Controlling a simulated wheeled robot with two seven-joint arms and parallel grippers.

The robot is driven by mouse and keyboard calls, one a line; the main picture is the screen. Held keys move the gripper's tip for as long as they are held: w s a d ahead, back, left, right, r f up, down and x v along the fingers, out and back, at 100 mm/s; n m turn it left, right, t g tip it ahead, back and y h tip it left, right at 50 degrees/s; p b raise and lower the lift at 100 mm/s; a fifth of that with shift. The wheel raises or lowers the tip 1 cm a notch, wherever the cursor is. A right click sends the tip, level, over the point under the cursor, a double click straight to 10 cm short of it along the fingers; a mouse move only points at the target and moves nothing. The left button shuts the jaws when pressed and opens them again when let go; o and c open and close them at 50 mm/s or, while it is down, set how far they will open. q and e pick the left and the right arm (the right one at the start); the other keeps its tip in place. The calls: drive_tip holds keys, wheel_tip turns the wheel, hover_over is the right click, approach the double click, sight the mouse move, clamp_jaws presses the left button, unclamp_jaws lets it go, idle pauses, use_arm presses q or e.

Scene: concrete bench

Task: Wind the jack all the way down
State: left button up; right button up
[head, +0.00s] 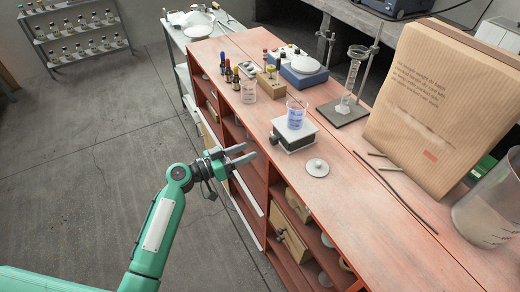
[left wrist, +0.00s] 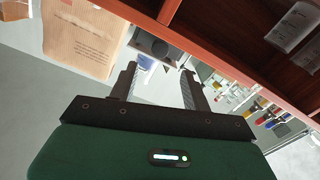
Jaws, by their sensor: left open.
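The jack (head: 294,138) is a small low stand with a pale top plate and dark sides, sitting near the bench's left edge. A dark knob (head: 273,138) shows on its left side. A clear beaker with blue contents (head: 296,116) stands on the top plate. My left gripper (head: 248,155) is open and empty, to the left of the jack and apart from it, by the bench's edge. In the left wrist view its open fingers (left wrist: 160,84) frame part of the jack (left wrist: 153,46) and the beaker (left wrist: 146,62) beyond. My right gripper is in neither view.
A round lid with a knob (head: 317,168) lies in front of the jack. Another beaker (head: 249,92), a wooden block with bottles (head: 270,84) and a balance (head: 303,72) stand behind. Thin rods (head: 378,170) and a large paper bag (head: 440,110) are at right.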

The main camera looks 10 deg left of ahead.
use_arm(q)
drive_tip(key=b+v, duration=0.1)
drive_tip(key=v, duration=0.4)
drive_tip(key=shift+a, duration=0.15)
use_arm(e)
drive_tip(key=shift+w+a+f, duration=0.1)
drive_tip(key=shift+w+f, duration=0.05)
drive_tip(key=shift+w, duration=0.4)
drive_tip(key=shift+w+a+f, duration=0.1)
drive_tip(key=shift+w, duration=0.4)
